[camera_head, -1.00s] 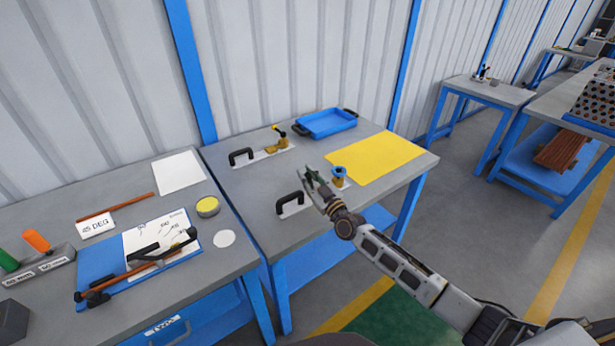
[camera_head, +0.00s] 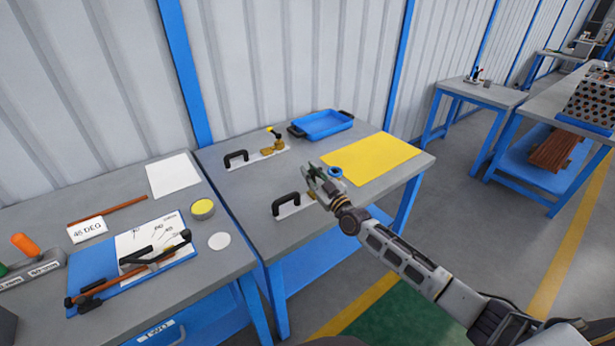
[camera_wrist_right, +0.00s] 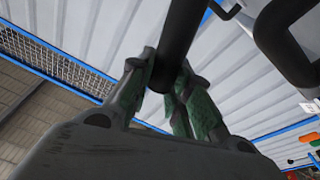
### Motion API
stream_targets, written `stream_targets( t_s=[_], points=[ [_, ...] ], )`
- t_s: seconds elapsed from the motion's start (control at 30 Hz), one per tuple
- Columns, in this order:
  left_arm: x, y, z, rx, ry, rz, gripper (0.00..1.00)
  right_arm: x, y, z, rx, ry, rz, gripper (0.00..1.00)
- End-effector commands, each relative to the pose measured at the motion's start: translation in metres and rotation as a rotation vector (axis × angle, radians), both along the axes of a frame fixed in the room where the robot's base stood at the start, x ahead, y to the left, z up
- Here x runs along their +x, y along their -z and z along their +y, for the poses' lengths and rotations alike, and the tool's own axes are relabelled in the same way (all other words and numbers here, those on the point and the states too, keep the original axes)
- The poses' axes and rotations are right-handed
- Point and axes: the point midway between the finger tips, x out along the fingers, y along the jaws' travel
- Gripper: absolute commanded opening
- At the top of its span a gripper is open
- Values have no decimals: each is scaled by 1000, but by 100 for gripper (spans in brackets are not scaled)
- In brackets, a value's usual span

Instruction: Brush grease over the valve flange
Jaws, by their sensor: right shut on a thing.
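My right gripper (camera_head: 317,176) is above the middle bench. In the right wrist view its green-padded fingers (camera_wrist_right: 172,95) are shut on a dark round bar (camera_wrist_right: 180,40); the bar's far end is out of view, so I cannot tell if it is a brush handle. A blue round piece (camera_head: 335,172) shows just beside the gripper, its lower part hidden. A round tin with a yellow top (camera_head: 202,208), possibly grease, stands on the left bench. My left gripper is not in view.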

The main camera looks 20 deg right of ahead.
Motion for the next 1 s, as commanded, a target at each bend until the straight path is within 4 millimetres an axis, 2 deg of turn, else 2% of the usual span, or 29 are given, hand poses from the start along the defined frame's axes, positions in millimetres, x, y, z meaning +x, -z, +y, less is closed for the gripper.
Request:
stream_targets(
  t_s=[0.03,0.47,1.0],
  points=[
    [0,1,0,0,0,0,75,0,7,-2,-5,0,12,0],
    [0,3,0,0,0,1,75,0,10,-5,-6,0,18,0],
    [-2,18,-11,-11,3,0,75,9,10,-30,-8,1,19,0]
  ],
)
